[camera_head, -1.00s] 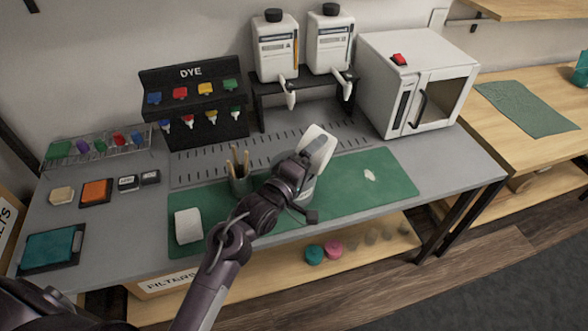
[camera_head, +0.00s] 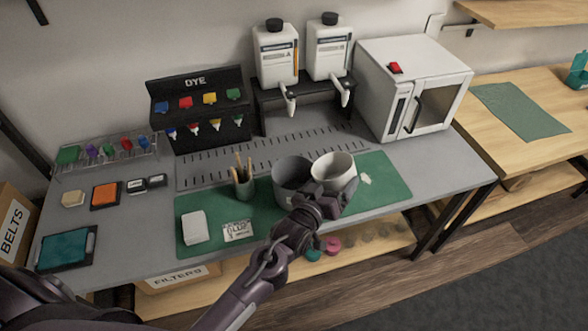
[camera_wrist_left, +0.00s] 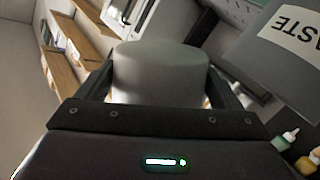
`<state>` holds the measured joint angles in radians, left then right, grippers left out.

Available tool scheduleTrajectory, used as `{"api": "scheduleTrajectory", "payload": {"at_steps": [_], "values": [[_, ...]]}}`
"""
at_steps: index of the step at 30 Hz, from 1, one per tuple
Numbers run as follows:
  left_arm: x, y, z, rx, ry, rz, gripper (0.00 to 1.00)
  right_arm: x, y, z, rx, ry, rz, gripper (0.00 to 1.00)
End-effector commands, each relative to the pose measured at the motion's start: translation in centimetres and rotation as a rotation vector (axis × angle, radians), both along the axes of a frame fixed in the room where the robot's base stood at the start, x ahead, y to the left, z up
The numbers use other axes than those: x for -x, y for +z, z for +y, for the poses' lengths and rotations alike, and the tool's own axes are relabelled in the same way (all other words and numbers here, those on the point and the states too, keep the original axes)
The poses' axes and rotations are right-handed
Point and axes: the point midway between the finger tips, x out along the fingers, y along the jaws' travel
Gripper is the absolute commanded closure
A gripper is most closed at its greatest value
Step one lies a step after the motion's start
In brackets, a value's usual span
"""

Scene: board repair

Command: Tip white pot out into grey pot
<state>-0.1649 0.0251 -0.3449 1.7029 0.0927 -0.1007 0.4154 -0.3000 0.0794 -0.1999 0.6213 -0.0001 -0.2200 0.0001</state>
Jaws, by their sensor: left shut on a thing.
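The white pot (camera_head: 333,172) is held just right of the grey pot, close to upright with its open mouth up. Its inside looks pale, and I cannot tell whether anything is left in it. My left gripper (camera_head: 336,198) is shut on it from the near side; the white pot (camera_wrist_left: 160,75) also fills the space between the fingers in the left wrist view. The grey pot (camera_head: 290,180) stands on the green mat, its contents not visible. It also shows in the left wrist view (camera_wrist_left: 256,62), with a label reading "ASTE". My right gripper is not in view.
The green mat (camera_head: 390,184) also carries a cup of sticks (camera_head: 243,183), a white block (camera_head: 194,227) and a printed card (camera_head: 237,230). A dye rack (camera_head: 198,105), two bottles and a white cabinet (camera_head: 412,85) stand behind. The mat's right end is mostly clear.

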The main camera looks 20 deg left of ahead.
Motion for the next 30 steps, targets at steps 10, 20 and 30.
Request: {"api": "scheduleTrajectory", "payload": {"at_steps": [10,20,30], "values": [[0.3,-5.0,-1.8,-0.211,-0.001,-0.041,0.42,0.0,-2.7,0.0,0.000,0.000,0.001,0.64],[0.5,-6.4,-3.1,-0.396,-0.001,-0.078,0.42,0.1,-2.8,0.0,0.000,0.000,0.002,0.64],[0.6,-6.6,-3.3,-0.435,0.000,-0.085,0.42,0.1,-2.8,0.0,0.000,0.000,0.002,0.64]]}}
